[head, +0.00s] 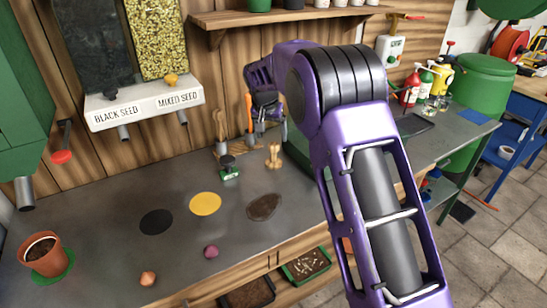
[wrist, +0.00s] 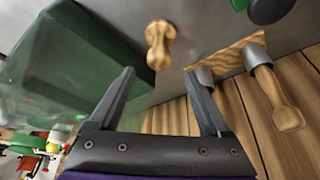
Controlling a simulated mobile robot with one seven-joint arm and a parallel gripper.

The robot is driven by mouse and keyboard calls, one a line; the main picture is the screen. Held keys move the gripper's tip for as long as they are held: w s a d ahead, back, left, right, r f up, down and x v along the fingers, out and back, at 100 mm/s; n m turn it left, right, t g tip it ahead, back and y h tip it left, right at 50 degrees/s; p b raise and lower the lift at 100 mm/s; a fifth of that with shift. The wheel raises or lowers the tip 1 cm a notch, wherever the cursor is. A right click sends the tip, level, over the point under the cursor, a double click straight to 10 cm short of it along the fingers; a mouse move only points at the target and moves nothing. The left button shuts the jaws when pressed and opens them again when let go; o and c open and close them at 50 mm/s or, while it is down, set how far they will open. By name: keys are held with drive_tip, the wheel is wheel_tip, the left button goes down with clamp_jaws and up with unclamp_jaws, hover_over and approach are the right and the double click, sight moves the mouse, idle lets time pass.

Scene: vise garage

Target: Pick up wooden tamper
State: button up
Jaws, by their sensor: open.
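The wooden tamper (head: 273,155), a small light-wood piece with a rounded knob, stands upright on the grey counter near the wall. In the wrist view the tamper (wrist: 158,46) appears ahead of the fingertips, roughly centred between them. My gripper (wrist: 160,74) is open, with nothing between its fingers. In the head view my gripper (head: 264,120) is above and slightly behind the tamper, partly hidden by my purple arm. The gripper and tamper look apart.
A green translucent box (wrist: 75,60) is close on the left. A green-based item (head: 229,170) stands left of the tamper.

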sight(273, 143)
drive_tip(key=x, duration=0.9)
drive_tip(key=shift+s+d+f, duration=0.1)
drive_tip(key=shift+s+f, duration=0.05)
drive_tip(key=shift+f, duration=0.05)
clamp_jaws()
